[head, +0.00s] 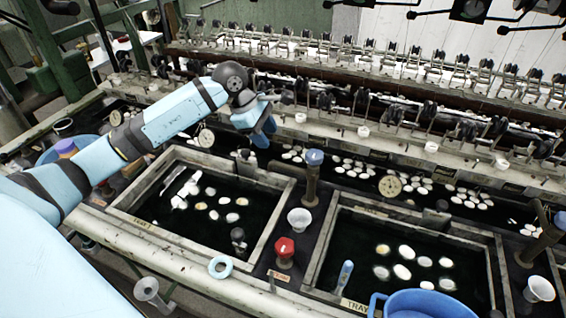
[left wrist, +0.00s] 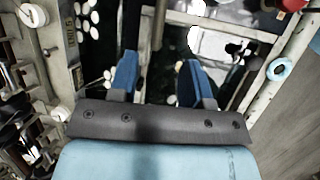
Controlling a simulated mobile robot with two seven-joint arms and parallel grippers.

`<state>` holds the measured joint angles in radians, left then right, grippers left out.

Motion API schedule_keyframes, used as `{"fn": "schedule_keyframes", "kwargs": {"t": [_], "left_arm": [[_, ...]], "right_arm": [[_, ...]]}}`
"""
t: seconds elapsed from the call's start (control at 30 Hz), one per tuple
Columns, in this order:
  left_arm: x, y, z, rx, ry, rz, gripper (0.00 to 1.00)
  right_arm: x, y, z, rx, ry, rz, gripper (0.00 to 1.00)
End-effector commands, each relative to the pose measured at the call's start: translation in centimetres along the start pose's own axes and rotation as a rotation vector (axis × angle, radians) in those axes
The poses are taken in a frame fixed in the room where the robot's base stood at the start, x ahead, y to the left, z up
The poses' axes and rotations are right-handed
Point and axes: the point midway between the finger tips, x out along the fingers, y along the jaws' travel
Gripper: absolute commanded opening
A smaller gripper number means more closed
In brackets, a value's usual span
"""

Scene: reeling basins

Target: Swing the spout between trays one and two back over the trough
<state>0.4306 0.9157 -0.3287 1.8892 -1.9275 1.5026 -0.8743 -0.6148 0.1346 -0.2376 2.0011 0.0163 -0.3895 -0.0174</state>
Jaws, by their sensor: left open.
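A brown upright spout post with a blue cap (head: 312,180) stands between the left tray (head: 150,232) and the right tray (head: 325,245). I cannot tell which way its outlet points. The dark trough (head: 333,150) runs behind the trays, with many white cocoons floating in it. My left gripper (head: 266,130) is over the trough, up and left of the post and apart from it in the picture. In the left wrist view its two blue fingers (left wrist: 158,78) are spread with nothing held between them. My right gripper is out of view.
A red knob (head: 285,250), a white cup (head: 300,219) and a blue ring (head: 220,267) sit near the post. A blue basin (head: 425,304) is at the bottom right. The reeling machine (head: 400,95) lines the back. Another post (head: 538,246) stands at the right.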

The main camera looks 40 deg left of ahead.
Motion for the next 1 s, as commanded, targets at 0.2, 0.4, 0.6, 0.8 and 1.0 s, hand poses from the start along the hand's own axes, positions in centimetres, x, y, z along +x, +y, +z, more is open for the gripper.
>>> {"fn": "schedule_keyframes", "kwargs": {"t": [0.2,0.4,0.6,0.8,1.0], "left_arm": [[4.8,-0.1,0.1,-0.004,-0.005,-0.004,0.44],[8.6,-0.1,0.1,-0.003,-0.004,-0.004,0.44],[10.9,-0.1,0.1,-0.003,-0.003,-0.002,0.44],[11.5,-0.1,0.1,-0.002,-0.002,-0.001,0.44],[11.4,-0.1,0.0,-0.002,-0.002,-0.001,0.40]], "right_arm": [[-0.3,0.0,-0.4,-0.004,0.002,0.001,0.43],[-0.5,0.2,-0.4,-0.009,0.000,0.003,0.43],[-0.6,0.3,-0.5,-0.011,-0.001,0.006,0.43],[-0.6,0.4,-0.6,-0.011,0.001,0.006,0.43],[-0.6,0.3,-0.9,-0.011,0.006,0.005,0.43]]}}
